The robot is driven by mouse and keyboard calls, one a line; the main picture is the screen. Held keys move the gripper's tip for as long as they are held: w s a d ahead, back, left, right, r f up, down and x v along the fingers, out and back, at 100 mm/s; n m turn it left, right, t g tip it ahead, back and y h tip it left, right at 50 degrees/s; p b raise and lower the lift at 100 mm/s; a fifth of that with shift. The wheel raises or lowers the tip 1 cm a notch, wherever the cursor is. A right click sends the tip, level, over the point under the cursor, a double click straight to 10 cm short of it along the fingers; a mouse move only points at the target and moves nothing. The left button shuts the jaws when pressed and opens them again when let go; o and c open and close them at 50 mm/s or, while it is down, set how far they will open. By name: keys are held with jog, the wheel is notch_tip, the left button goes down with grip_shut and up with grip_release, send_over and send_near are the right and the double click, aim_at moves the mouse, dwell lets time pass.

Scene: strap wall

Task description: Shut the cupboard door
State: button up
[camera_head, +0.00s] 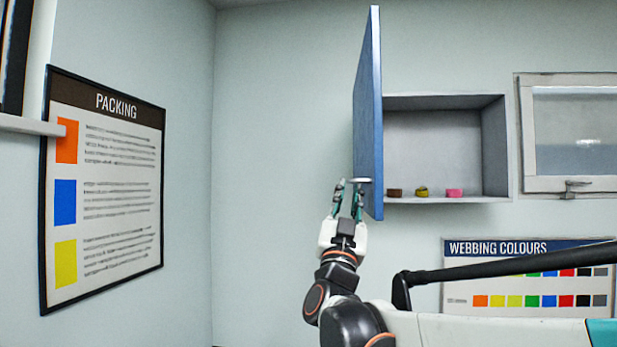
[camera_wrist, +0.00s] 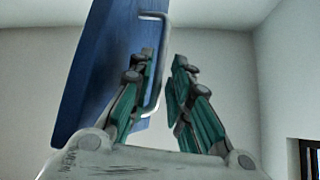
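The cupboard (camera_head: 445,150) on the back wall stands open. Its blue door (camera_head: 369,120) is swung wide out from the cupboard's left side, almost edge-on in the head view. The door fills the left of the wrist view (camera_wrist: 95,75). A pale bar handle (camera_head: 361,180) is on the door's low part; it also shows in the wrist view (camera_wrist: 164,60). My gripper (camera_head: 348,184) is at the handle, left of the door. In the wrist view its fingers (camera_wrist: 164,60) are apart, with the handle bar showing between them. I cannot tell whether either finger touches it.
Three small coils, brown (camera_head: 395,192), yellow (camera_head: 421,191) and pink (camera_head: 454,192), lie on the cupboard floor. A window (camera_head: 575,135) with a latch is to the right. A packing poster (camera_head: 105,190) hangs left; a webbing colours board (camera_head: 530,250) hangs below the cupboard.

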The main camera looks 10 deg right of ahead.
jog(key=shift+p+x, duration=0.5)
jog(key=shift+x, duration=1.75)
grip_shut()
